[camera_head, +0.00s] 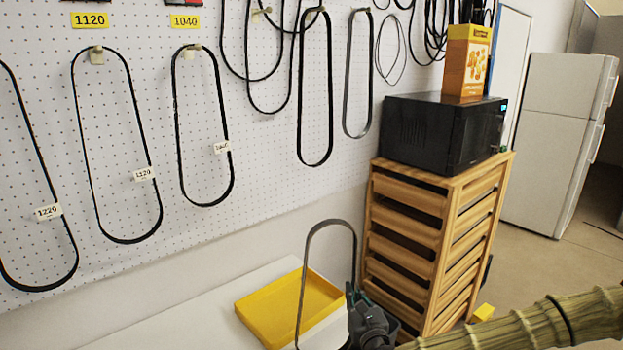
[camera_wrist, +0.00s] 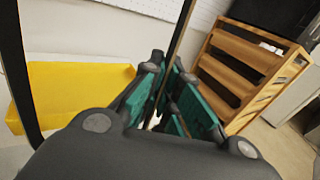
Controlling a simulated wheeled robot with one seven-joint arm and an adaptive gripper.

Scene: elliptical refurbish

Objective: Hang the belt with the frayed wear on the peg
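My gripper (camera_head: 360,305) is at the lower middle of the head view, in front of the table. It is shut on a dark belt loop (camera_head: 328,224), which stands upright above the fingers and hangs free of the pegboard. In the wrist view the teal-padded fingers (camera_wrist: 166,90) pinch one strand of the belt (camera_wrist: 183,32); the other strand runs down the left side. Fraying on it is too small to tell. Tagged belts hang on pegs on the pegboard, including a peg (camera_head: 96,56) under the 1120 label and a peg (camera_head: 189,50) under the 1040 label.
A yellow tray (camera_head: 262,312) lies on the white table (camera_head: 180,325) behind the held belt. A wooden slatted drawer unit (camera_head: 405,265) with a black microwave (camera_head: 425,130) and an orange box (camera_head: 466,65) stands to the right. More belts hang at the upper middle of the pegboard (camera_head: 250,160).

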